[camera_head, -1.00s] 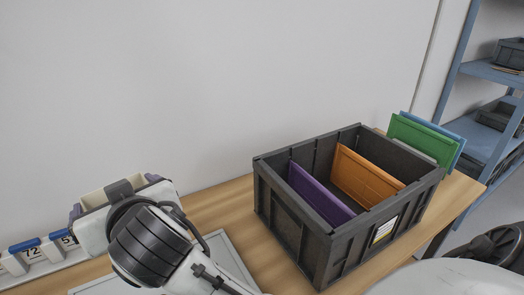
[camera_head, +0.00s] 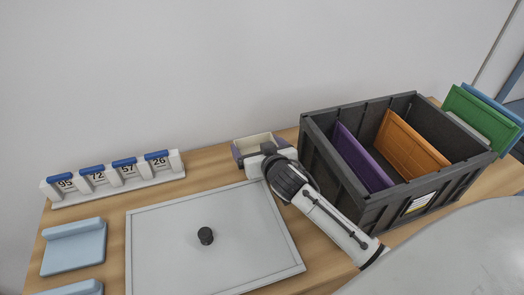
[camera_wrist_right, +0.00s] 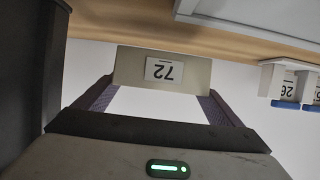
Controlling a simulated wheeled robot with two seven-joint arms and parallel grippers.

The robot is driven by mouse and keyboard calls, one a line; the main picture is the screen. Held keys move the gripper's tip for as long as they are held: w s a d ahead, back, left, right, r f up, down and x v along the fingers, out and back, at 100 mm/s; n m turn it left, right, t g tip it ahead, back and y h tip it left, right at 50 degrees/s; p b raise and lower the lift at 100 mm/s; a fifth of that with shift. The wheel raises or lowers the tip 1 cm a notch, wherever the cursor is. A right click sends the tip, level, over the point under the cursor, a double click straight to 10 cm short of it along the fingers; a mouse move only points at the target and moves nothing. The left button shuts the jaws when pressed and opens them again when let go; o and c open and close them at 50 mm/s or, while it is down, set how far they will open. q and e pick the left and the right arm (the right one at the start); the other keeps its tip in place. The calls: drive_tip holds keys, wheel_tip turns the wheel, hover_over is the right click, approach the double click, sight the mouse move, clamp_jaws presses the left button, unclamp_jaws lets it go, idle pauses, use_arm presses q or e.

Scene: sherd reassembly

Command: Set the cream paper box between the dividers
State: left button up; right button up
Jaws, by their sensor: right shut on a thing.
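The cream paper box (camera_head: 262,142), open at the top, is held at the left of the dark bin. In the right wrist view the cream box (camera_wrist_right: 125,72) shows a label reading 72, upside down. My right gripper (camera_head: 254,146) is shut on it, with a purple-grey finger on each side. The dark grey bin (camera_head: 332,190) stands on the table with a purple divider (camera_head: 362,160) and an orange divider (camera_head: 412,145) upright inside. The box is outside the bin; its height above the table is hard to tell. My left gripper is not in view.
A white rack (camera_head: 120,183) with blue-topped numbered posts stands at the back left. A grey board (camera_head: 170,255) bears a small black knob (camera_head: 206,236). A light blue holder (camera_head: 74,247) lies at left. Green (camera_head: 480,118) and blue panels stand right of the bin.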

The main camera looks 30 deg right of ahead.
sight(256, 150)
drive_tip(key=shift+a+f+b, duration=0.1)
drive_tip(key=shift+f+b, duration=0.2)
drive_tip(key=shift+f, duration=1.6)
drive_tip(key=shift+f, duration=0.2)
drive_tip(key=o, duration=0.8)
drive_tip(key=shift+r, duration=0.1)
